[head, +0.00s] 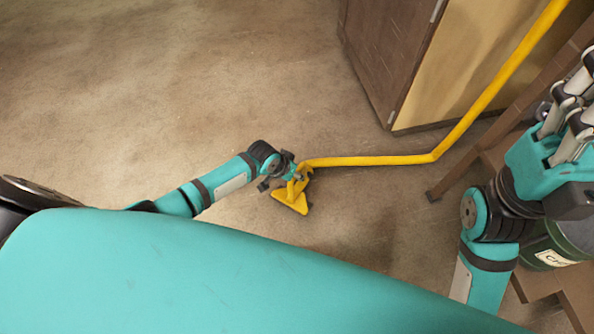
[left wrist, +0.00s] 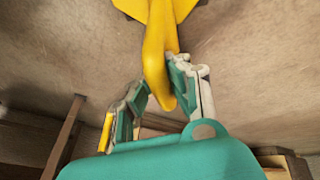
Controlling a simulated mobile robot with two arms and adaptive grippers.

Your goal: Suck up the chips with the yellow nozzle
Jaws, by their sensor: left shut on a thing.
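The yellow nozzle (head: 290,202) has a flat triangular head at the floor in the middle of the head view. A yellow hose (head: 375,160) runs from it to the right, then bends up to the top right. My left gripper (head: 289,179) is shut on the nozzle's neck. In the left wrist view the yellow neck (left wrist: 157,60) passes between the fingers of that gripper (left wrist: 155,95), and the wide head (left wrist: 180,8) is cut off at the top. My right gripper (head: 575,95) is at the right edge, partly cropped. I cannot make out any chips.
A brown cabinet (head: 385,50) with a tan side stands at the top. A wooden frame (head: 455,178) and a dark green drum (head: 565,240) with a partly hidden label are at the right. The brown floor (head: 180,90) is open at the upper left.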

